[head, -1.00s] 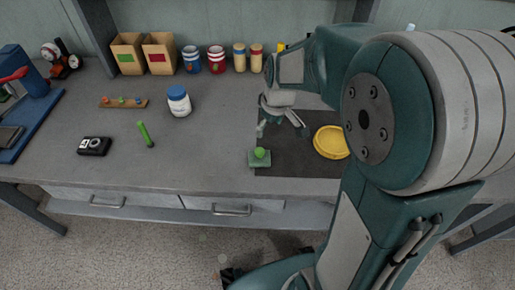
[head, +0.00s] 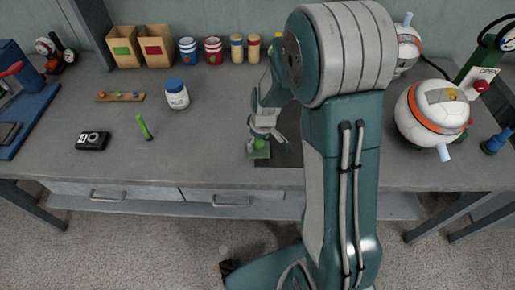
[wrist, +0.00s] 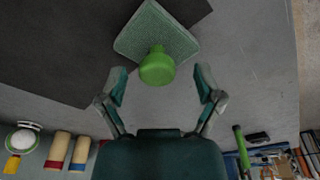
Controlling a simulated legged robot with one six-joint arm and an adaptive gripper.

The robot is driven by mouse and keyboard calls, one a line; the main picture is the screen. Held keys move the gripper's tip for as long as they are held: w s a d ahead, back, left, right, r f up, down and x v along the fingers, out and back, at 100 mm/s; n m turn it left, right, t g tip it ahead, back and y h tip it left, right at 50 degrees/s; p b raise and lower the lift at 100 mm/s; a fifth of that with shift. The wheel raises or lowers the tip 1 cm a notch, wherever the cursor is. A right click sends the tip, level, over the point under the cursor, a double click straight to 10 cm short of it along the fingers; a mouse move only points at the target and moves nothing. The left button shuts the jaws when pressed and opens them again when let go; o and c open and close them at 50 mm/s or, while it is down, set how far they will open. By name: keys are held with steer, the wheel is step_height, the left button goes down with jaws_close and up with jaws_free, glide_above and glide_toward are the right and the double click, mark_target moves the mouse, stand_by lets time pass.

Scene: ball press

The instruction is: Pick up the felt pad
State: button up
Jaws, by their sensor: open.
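The felt pad is a small green-grey square block with a bright green knob on top. In the head view the felt pad (head: 260,154) sits at the left front edge of the dark mat, partly hidden by my gripper (head: 266,135). In the wrist view the felt pad (wrist: 152,32) is at the top centre, with its green knob (wrist: 157,67) pointing toward the camera. My gripper (wrist: 160,88) is open and empty, its two fingers spread to either side just below the knob. I see no contact between fingers and knob.
A white ball with an orange band (head: 433,112) is at the right. The bench between pad and marker is clear.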

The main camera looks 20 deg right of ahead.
steer(key=shift+w+d+f, duration=0.1)
steer(key=shift+d+f, duration=0.15)
steer(key=shift+f, duration=0.3)
steer(key=shift+a, duration=0.2)
jaws_close()
steer(key=shift+r, duration=0.6)
steer(key=s+d+r, duration=0.9)
steer(key=s+r, duration=0.1)
steer(key=r, duration=0.2)
steer(key=shift+s+d, duration=0.25)
steer(key=shift+s, duration=0.05)
